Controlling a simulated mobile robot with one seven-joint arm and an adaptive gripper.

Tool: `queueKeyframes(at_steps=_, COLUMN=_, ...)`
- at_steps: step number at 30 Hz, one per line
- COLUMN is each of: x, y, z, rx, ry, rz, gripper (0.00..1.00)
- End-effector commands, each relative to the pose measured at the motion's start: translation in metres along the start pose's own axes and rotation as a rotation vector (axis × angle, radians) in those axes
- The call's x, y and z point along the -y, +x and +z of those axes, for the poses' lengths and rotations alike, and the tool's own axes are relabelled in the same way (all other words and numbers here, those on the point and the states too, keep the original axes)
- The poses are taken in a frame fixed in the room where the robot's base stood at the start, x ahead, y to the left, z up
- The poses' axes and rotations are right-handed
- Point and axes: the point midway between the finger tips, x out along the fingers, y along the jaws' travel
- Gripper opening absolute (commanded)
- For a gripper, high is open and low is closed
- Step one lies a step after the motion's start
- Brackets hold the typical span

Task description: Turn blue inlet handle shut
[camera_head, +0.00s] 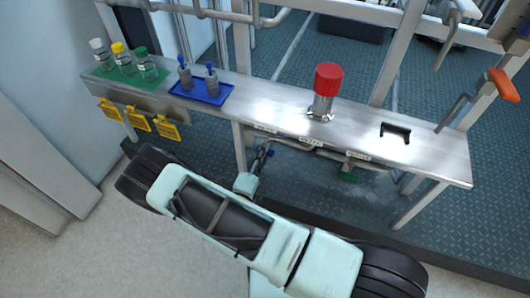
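The blue inlet handle (270,153) shows as a small blue piece under the front edge of the steel bench, below the leftmost front label. My gripper (262,153) is a small dark shape just left of it, at the end of a pale green wrist. The fingertips are at or very close to the handle. I cannot tell whether they touch it, or whether they are open or shut. The handle's angle is too small to read.
A green handle (348,178) hangs under the bench (270,100) farther right. On top stand a red-capped vessel (327,90), a blue tray (215,100) with two grey bottles, and several capped bottles on a green mat (128,77). Yellow tags (138,123) hang at left. An orange handle (503,85) is at right.

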Motion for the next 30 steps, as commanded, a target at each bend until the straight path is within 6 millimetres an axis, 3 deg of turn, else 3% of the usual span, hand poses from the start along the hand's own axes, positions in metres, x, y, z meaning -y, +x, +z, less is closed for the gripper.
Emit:
queueKeyframes(at_steps=12, x=0.0002, y=0.0106, z=-0.0004, rx=-0.001, ry=0.000, rz=0.001, gripper=0.27)
queueKeyframes(at_steps=20, x=0.0001, y=0.0104, z=-0.0004, rx=-0.001, ry=0.000, rz=0.000, gripper=0.00)
queueKeyframes(at_steps=30, x=0.0002, y=0.0102, z=-0.0005, rx=-0.001, ry=0.012, rz=0.000, gripper=0.00)
